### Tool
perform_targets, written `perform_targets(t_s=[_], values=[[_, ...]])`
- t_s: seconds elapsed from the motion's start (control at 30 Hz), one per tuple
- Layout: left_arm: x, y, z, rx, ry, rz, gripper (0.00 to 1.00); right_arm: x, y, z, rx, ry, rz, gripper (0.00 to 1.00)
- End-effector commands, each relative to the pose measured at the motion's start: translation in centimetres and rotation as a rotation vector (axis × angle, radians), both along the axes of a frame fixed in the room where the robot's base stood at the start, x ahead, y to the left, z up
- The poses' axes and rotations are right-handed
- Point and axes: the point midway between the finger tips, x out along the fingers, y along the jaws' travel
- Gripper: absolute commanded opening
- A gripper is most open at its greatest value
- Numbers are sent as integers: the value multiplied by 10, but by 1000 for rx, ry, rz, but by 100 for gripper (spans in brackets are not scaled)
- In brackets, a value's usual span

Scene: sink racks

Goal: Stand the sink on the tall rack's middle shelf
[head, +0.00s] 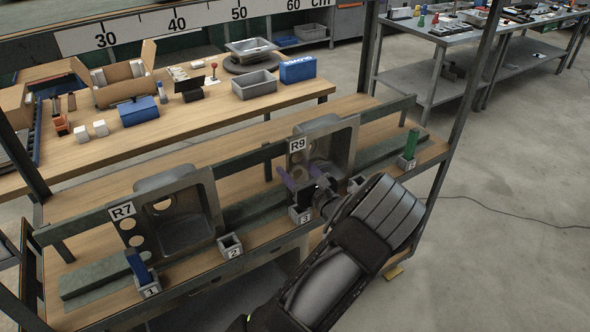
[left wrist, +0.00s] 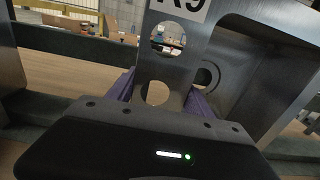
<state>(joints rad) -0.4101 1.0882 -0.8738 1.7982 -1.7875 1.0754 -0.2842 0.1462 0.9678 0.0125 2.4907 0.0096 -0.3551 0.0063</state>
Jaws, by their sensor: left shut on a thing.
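The grey sink labelled R9 (head: 342,140) is upright on or just above the rack's wooden shelf (head: 250,190), behind the boxes marked 3 and 4. It also shows in the left wrist view (left wrist: 178,60), with its drain-side holes near the jaws. My left gripper (head: 301,177) has its purple fingers on both sides of the sink's flat edge and is shut on it. I cannot tell whether the sink's lower edge rests on the shelf. A second sink, labelled R7 (head: 183,222), stands upright at the left of the same shelf. My right gripper is not in view.
Small boxes 1 (head: 150,290), 2 (head: 231,246) and 3 (head: 300,217) line the shelf's front; box 1 holds a blue piece, box 5 (head: 406,163) a green one. A green rail (head: 232,163) runs behind the sinks. Rack posts (head: 477,90) flank the shelf.

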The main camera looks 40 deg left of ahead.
Motion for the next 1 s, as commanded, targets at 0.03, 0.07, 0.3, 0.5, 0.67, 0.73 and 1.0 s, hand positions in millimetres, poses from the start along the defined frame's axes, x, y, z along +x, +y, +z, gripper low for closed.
perform_targets(t_s=[0.03,0.07,0.3,0.5,0.67,0.73,1.0], values=[[0,0,0,0,-1,0,0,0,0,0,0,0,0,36],[0,0,-1,-1,-1,0,0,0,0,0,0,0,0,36],[0,0,-2,-3,1,0,64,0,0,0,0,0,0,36],[0,0,-2,-3,2,0,80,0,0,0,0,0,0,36],[0,0,-2,-2,3,0,85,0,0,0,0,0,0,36],[0,0,-2,-2,3,0,85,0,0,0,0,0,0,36],[-4,-11,-4,-5,6,-1,85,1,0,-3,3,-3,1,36]])
